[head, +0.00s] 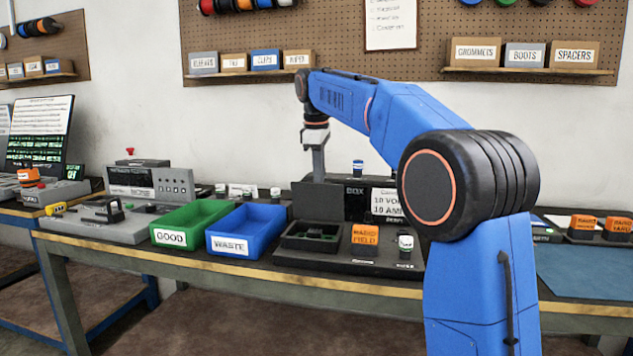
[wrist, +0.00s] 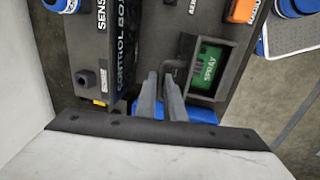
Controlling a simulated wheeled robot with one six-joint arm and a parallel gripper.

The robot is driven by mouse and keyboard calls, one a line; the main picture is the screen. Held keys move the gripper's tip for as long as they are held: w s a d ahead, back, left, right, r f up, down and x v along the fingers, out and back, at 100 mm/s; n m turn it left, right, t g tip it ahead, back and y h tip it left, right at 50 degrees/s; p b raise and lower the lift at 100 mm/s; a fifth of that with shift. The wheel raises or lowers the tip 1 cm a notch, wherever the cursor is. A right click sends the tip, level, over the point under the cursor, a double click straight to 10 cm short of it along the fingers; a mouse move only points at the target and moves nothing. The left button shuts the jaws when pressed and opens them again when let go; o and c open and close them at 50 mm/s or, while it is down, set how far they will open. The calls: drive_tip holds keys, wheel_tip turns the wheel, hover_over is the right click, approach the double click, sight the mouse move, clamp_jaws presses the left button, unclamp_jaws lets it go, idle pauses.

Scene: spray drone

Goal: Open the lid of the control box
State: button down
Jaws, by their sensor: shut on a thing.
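The control box (head: 296,241) is a dark low box on the bench, with its top open. Its dark lid (head: 312,197) stands roughly upright at the back of the box. My gripper (head: 318,170) reaches down from above to the lid's upper edge and is shut on it. In the wrist view my gripper (wrist: 160,78) has its two grey fingers close together beside the open box; the exact contact is hard to see. A green board marked SPRAY (wrist: 208,66) shows inside the box.
A blue WASTE bin (head: 246,229) and a green GOOD bin (head: 186,224) stand left of the box.

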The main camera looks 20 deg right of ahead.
drive_tip(key=w+d, duration=0.1)
drive_tip(key=w, duration=0.2)
drive_tip(key=w+d+f, duration=0.1)
drive_tip(key=shift+w+d+f, duration=0.1)
drive_tip(key=shift+w+d, duration=0.2)
drive_tip(key=shift+w+d+f, duration=0.1)
drive_tip(key=shift+w, duration=0.05)
idle(0.4)
drive_tip(key=c, duration=1.8)
unclamp_jaws()
drive_tip(key=shift+w+f, duration=0.1)
drive_tip(key=shift+w, duration=0.05)
drive_tip(key=shift+c, duration=0.2)
wheel_tip(320, 180, up, 12)
drive_tip(key=s+a, duration=0.1)
drive_tip(key=s, duration=0.1)
drive_tip(key=shift+s, duration=0.2)
drive_tip(key=shift+a, duration=0.1)
